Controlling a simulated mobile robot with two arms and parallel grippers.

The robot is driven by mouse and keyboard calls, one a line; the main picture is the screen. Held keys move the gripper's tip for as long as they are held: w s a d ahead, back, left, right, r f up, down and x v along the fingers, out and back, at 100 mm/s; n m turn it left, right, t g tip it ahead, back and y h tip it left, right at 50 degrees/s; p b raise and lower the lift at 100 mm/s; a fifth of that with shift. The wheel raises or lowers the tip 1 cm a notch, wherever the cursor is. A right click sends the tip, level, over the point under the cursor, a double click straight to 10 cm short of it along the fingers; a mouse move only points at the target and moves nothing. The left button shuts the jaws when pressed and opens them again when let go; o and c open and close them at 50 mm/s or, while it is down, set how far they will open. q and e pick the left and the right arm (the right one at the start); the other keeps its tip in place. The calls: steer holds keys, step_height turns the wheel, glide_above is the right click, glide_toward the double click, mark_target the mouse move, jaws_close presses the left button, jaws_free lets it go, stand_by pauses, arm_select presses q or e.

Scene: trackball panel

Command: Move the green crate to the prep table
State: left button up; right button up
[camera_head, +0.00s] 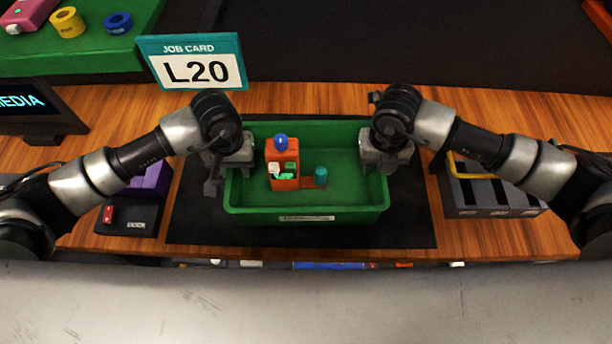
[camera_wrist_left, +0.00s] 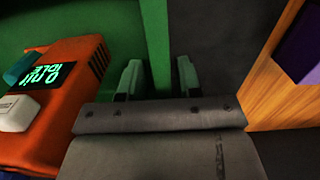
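The green crate (camera_head: 345,213) stands on a dark mat on a wooden worktop in the head view. It holds an orange device (camera_head: 284,158) with a blue ball on top and a teal knob (camera_head: 320,176) at its side. My left gripper (camera_head: 242,168) is at the crate's left wall. In the left wrist view, the fingers of that gripper (camera_wrist_left: 160,80) stand apart on either side of the crate wall (camera_wrist_left: 157,35), with narrow gaps showing. My right gripper (camera_head: 384,164) is at the right wall; its fingertips are too small and hidden to judge. I cannot tell which surface is the prep table.
A job card (camera_head: 193,63) reading L20 stands behind the crate's left side. A purple and black item (camera_head: 134,207) lies to the left, and a grey slotted tray (camera_head: 489,193) to the right. A dark screen (camera_head: 37,112) is at far left. Bare dark mat (camera_head: 415,225) surrounds the crate.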

arm_select(q)
steer(key=shift+c, duration=0.3)
arm_select(e)
steer(key=shift+c, duration=0.3)
arm_select(q)
jaws_close()
arm_select(e)
jaws_close()
arm_select(q)
steer(key=shift+r, duration=0.2)
arm_select(e)
steer(key=shift+r, duration=0.2)
